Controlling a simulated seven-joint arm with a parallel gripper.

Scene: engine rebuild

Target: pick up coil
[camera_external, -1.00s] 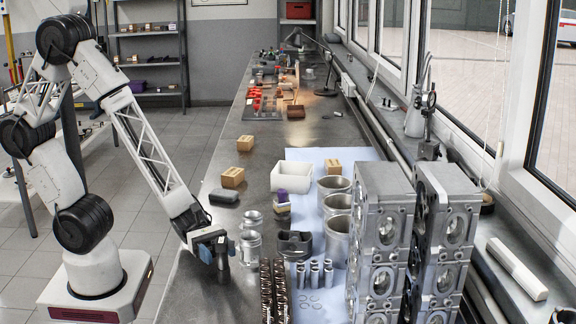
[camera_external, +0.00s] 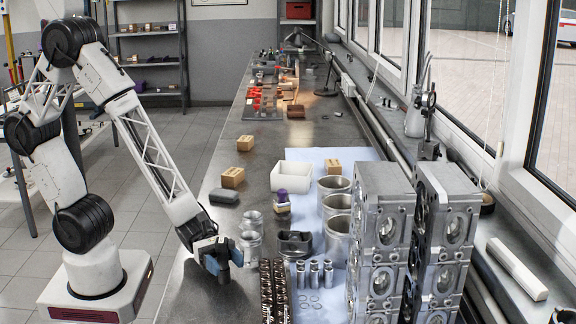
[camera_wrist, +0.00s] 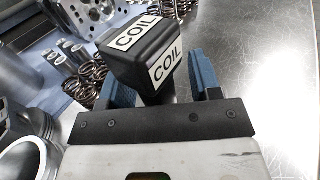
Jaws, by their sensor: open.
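The coil (camera_wrist: 155,62) is a black box with white "COIL" labels on two faces. In the wrist view it lies between the two blue fingers of my gripper (camera_wrist: 160,74). The fingers are open, one on each side of it. A gap shows by the right finger; whether the left finger touches it I cannot tell. In the external view my gripper (camera_external: 218,262) is low over the near left part of the bench, and I cannot make out the coil clearly there.
Cylinder liners (camera_external: 337,238) and tall engine blocks (camera_external: 383,225) are farther right. Bare bench (camera_wrist: 265,60) lies right of the coil in the wrist view.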

